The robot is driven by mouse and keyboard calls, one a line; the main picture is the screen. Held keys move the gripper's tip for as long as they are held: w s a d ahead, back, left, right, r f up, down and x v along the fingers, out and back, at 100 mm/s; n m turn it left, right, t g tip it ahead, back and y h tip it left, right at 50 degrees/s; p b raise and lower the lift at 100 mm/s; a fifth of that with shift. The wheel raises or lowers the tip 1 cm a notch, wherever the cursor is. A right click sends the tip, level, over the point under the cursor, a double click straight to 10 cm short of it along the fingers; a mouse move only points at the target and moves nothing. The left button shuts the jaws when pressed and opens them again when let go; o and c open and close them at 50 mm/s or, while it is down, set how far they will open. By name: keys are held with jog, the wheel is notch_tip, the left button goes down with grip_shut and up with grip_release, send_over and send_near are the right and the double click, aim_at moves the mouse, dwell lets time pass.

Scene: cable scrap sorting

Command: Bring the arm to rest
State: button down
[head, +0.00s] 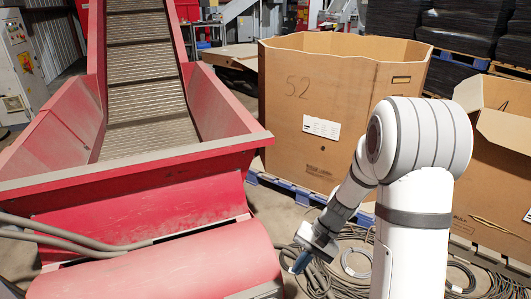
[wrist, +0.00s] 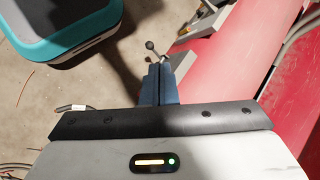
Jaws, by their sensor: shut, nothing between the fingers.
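My gripper (head: 301,262) hangs low at the end of my white arm, right of the red machine's front, with its blue fingers pointing down. In the wrist view my gripper (wrist: 158,72) shows its two blue fingers pressed together, with nothing between them. The arm is bent, with its upper joint raised in front of the large cardboard box.
A red hopper (head: 226,157) with a conveyor (head: 145,75) fills the left. A large cardboard box (head: 300,125) stands on a blue pallet, with another box (head: 502,180) at right. Loose cables (head: 345,285) lie on the floor beside my gripper. Thick cables (head: 75,241) cross the machine's front.

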jog(key=s+d+r+n+t+h+p, duration=0.1)
jog(key=s+r+p, duration=0.3)
jog(key=r, duration=0.6)
jog(key=s+d+r+n+t+h+p, duration=0.1)
jog(key=s+d+r+t+h+p, duration=0.2)
jog(key=r, duration=0.8)
jog(key=s+d+r+n+t+h+p, duration=0.1)
jog(key=s+r+n+h+p, duration=0.1)
jog(key=s+r+p, duration=0.4)
notch_tip(320, 180, up, 5)
jog(key=shift+s+d+r+t+p, duration=0.2)
jog(key=shift+d+t+p, duration=0.2)
jog(key=shift+p, duration=0.2)
